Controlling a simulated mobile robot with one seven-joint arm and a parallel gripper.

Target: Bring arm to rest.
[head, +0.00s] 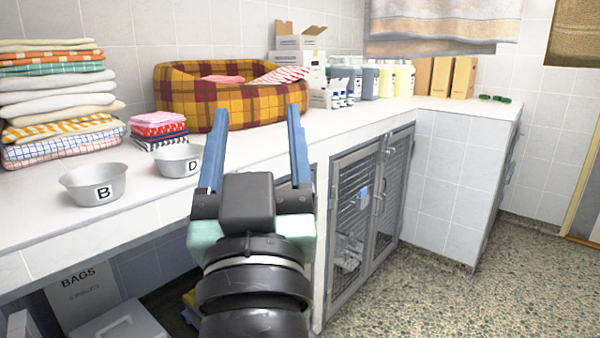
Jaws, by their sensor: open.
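My gripper (253,132) is in the lower middle of the head view, with its two blue fingers spread wide and pointing away from me. Nothing is between the fingers. My black arm (255,290) rises from the bottom edge of the view. The gripper shows in front of the white counter (350,127) and the plaid pet bed (185,100). I cannot tell its exact distance from the counter edge. It does not appear to hold anything.
Metal bowls marked B (93,184) and D (176,159) stand on the counter beside stacked towels (55,100). Bottles (385,80) and boxes stand farther back. Mesh kennel doors (355,220) are below the counter. The speckled floor (450,300) at right is clear.

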